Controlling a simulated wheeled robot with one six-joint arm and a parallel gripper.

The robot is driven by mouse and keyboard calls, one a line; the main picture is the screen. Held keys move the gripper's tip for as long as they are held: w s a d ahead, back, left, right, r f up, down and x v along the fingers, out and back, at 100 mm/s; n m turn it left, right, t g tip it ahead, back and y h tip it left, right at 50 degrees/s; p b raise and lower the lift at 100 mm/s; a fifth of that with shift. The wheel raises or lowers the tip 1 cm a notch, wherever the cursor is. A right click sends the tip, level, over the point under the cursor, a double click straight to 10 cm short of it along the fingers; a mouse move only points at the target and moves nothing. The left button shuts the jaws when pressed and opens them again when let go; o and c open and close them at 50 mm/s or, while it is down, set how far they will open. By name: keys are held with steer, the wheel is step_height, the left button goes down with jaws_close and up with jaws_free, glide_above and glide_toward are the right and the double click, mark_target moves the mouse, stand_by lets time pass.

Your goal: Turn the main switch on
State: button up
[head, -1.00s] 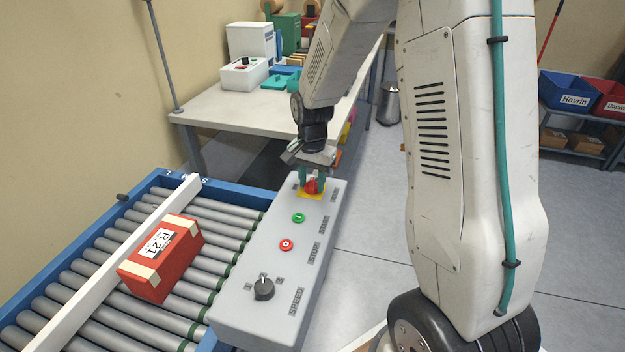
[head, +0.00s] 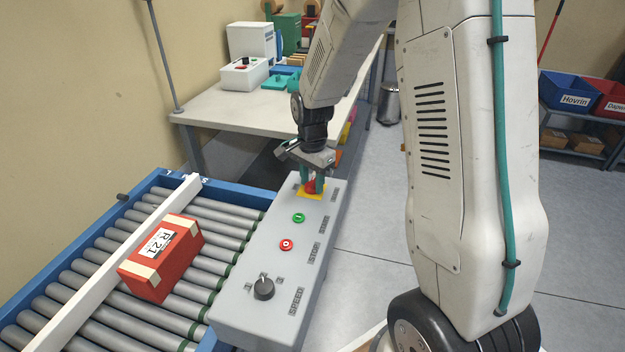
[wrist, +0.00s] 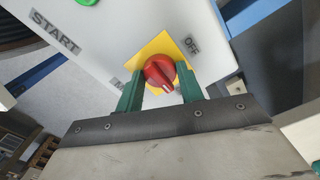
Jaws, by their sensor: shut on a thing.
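The main switch is a red rotary knob (head: 311,187) on a yellow plate at the far end of the grey control panel (head: 232,310). In the wrist view the knob (wrist: 158,70) shows a pale mark on its lower edge. An OFF label (wrist: 192,45) is at the plate's upper right. Another label at the lower left is mostly hidden by a finger. My gripper (head: 312,177) points down over the knob. Its two green fingers, also in the wrist view (wrist: 160,88), are on either side of the knob, shut on it.
The panel also carries a green START button (head: 299,218), a red stop button (head: 286,245) and a black speed knob (head: 264,288). A red box (head: 172,270) labelled R 21 lies on the roller conveyor (head: 95,262) at left. A white table (head: 215,112) stands behind.

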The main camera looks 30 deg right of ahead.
mark_target(313, 182)
steer(key=o, duration=1)
step_height(313, 182, up, 8)
steer(key=shift+f, duration=0.1)
steer(key=shift+s+n, duration=0.2)
steer(key=shift+n, duration=0.3)
steer(key=s+a+r+n, duration=0.2)
steer(key=s+r+n, duration=0.2)
steer(key=s, duration=0.5)
steer(key=s+a+r+n+t, duration=0.1)
steer(key=s+a+r+n, duration=0.2)
steer(key=s, duration=0.6)
steer(key=s+a+r+n, duration=0.2)
steer(key=s+r+n, duration=0.3)
steer(key=s, duration=0.5)
steer(key=shift+s+a+r+n, duration=0.1)
steer(key=shift+a+r+n, duration=0.2)
steer(key=shift+n, duration=0.5)
